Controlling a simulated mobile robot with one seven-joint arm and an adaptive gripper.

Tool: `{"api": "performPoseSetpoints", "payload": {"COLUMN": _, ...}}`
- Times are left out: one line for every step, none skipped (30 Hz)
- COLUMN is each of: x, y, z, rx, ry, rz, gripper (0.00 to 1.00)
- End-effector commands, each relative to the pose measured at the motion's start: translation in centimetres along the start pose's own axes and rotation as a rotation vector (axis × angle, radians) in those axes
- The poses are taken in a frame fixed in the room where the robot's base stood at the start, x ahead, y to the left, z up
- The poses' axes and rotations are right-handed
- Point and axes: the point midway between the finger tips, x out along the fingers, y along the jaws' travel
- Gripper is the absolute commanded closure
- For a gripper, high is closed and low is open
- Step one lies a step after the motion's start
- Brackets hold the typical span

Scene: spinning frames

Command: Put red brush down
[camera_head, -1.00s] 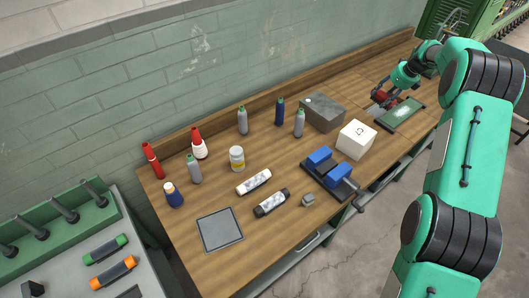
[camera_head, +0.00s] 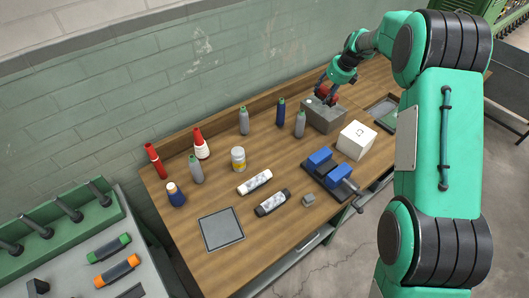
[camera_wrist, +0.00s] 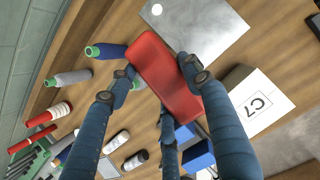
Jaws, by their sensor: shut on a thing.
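My gripper (camera_head: 326,96) is shut on the red brush (camera_head: 328,93) and holds it above the grey metal box. In the wrist view the red brush (camera_wrist: 164,76) is a rounded red block clasped between the dark blue fingers of my gripper (camera_wrist: 163,85). Its bristle side cannot be made out.
The grey box (camera_head: 326,117) stands below my gripper, beside grey and blue bottles (camera_head: 281,113). A white cube (camera_head: 357,140) and a blue-jawed vise (camera_head: 328,171) are nearer the front edge. Bare wood surrounds the grey plate (camera_head: 221,229).

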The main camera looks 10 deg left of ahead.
Motion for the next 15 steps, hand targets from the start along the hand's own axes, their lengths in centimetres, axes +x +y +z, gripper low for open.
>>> {"api": "performPoseSetpoints", "payload": {"x": 0.1, "y": 2.3, "z": 0.8, "rx": -0.009, "ry": 0.002, "rz": 0.004, "gripper": 0.78}}
{"api": "performPoseSetpoints", "payload": {"x": 0.2, "y": 3.4, "z": 1.2, "rx": -0.011, "ry": 0.001, "rz": 0.004, "gripper": 0.78}}
{"api": "performPoseSetpoints", "payload": {"x": 0.4, "y": 5.0, "z": 1.6, "rx": -0.014, "ry": 0.002, "rz": 0.005, "gripper": 0.78}}
{"api": "performPoseSetpoints", "payload": {"x": 0.6, "y": 6.2, "z": 1.9, "rx": -0.017, "ry": 0.001, "rz": 0.006, "gripper": 0.78}}
{"api": "performPoseSetpoints", "payload": {"x": 0.6, "y": 7.4, "z": 2.2, "rx": -0.019, "ry": 0.0, "rz": 0.005, "gripper": 0.78}}
{"api": "performPoseSetpoints", "payload": {"x": 0.8, "y": 9.0, "z": 2.6, "rx": -0.022, "ry": 0.001, "rz": 0.007, "gripper": 0.78}}
{"api": "performPoseSetpoints", "payload": {"x": 0.9, "y": 10.2, "z": 2.8, "rx": -0.025, "ry": 0.0, "rz": 0.007, "gripper": 0.78}}
{"api": "performPoseSetpoints", "payload": {"x": 1.0, "y": 11.4, "z": 3.0, "rx": -0.027, "ry": 0.0, "rz": 0.008, "gripper": 0.78}}
{"api": "performPoseSetpoints", "payload": {"x": 1.1, "y": 13.0, "z": 3.3, "rx": -0.03, "ry": 0.0, "rz": 0.009, "gripper": 0.78}}
{"api": "performPoseSetpoints", "payload": {"x": 1.2, "y": 14.3, "z": 3.5, "rx": -0.033, "ry": -0.001, "rz": 0.01, "gripper": 0.78}}
{"api": "performPoseSetpoints", "payload": {"x": 1.3, "y": 15.5, "z": 3.6, "rx": -0.035, "ry": -0.001, "rz": 0.011, "gripper": 0.78}}
{"api": "performPoseSetpoints", "payload": {"x": 1.3, "y": 17.0, "z": 3.9, "rx": -0.039, "ry": -0.003, "rz": 0.012, "gripper": 0.78}}
{"api": "performPoseSetpoints", "payload": {"x": 1.4, "y": 18.1, "z": 3.9, "rx": -0.041, "ry": -0.003, "rz": 0.012, "gripper": 0.78}}
{"api": "performPoseSetpoints", "payload": {"x": 1.4, "y": 19.1, "z": 4.0, "rx": -0.042, "ry": -0.004, "rz": 0.013, "gripper": 0.78}}
{"api": "performPoseSetpoints", "payload": {"x": 1.5, "y": 20.4, "z": 4.1, "rx": -0.045, "ry": -0.004, "rz": 0.014, "gripper": 0.78}}
